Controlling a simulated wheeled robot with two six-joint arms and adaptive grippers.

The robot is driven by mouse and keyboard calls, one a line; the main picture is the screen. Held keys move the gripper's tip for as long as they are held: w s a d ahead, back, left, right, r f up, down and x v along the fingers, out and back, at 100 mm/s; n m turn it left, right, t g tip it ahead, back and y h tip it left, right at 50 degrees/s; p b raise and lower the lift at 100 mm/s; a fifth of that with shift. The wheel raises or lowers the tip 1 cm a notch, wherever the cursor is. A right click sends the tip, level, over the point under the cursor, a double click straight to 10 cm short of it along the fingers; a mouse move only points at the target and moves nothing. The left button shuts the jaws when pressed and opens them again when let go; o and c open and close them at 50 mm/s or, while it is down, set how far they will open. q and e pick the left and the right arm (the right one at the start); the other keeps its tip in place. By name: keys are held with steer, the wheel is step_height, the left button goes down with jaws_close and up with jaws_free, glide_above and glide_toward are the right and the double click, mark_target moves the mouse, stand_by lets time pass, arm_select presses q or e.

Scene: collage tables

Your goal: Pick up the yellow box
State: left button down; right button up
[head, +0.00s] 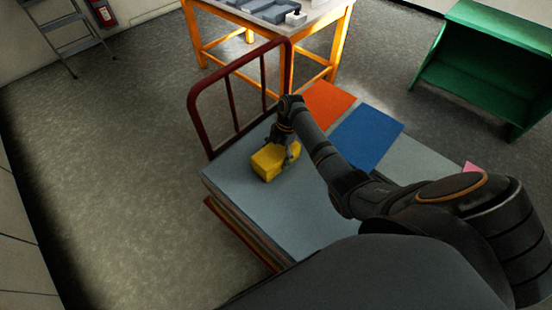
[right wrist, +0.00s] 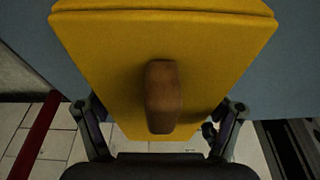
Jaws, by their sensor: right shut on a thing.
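The yellow box (head: 268,163) is at the far left part of a cart's grey-blue top (head: 235,172), near the red rail. I cannot tell whether it rests on the top or is slightly above it. My right gripper (head: 287,150) is shut on it from above. In the right wrist view the yellow box (right wrist: 110,75) fills the middle, with a brown handle-like block (right wrist: 162,97) on its face. The fingers of my right gripper (right wrist: 160,118) lie along both sides of the box. My left gripper is not in view.
A dark red rail (head: 196,110) stands at the cart's far end. Orange (head: 325,100) and blue (head: 367,136) panels lie to the right. An orange-legged table (head: 335,45) stands behind, a green shelf (head: 490,55) at right. Floor at left is clear.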

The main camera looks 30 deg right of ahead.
steer(key=shift+c, duration=0.6)
steer(key=shift+r, duration=0.1)
